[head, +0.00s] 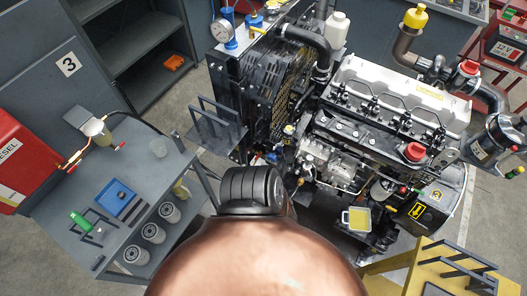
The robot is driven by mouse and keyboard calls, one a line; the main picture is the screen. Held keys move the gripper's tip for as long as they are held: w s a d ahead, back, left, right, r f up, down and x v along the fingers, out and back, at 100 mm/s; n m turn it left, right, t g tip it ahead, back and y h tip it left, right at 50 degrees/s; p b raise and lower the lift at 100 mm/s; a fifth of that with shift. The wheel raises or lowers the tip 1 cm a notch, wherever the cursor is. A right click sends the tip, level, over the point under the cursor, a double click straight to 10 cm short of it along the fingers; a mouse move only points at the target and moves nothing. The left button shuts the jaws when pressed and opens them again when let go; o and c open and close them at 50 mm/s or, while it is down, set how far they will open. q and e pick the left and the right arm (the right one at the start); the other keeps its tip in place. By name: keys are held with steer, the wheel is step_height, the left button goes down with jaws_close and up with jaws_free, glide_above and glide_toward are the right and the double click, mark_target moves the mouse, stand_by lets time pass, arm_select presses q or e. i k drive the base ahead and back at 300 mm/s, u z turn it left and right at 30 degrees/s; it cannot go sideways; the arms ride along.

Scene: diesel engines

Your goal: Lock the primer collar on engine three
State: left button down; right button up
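The diesel engine (375,125) stands at the centre right, with a grey ribbed top cover, dark pipes and a radiator at its left end. A large copper-coloured dome and a black ribbed part, seemingly my own arm, fill the bottom centre and hide the floor and the engine's lower left front. Neither gripper shows.
A yellow stand (415,265) is at lower right. Grey shelves (125,40) stand at the back.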

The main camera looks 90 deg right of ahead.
mark_target(306, 169)
steer(key=z, duration=2.75)
steer(key=k, duration=1)
steer(key=z, duration=1.25)
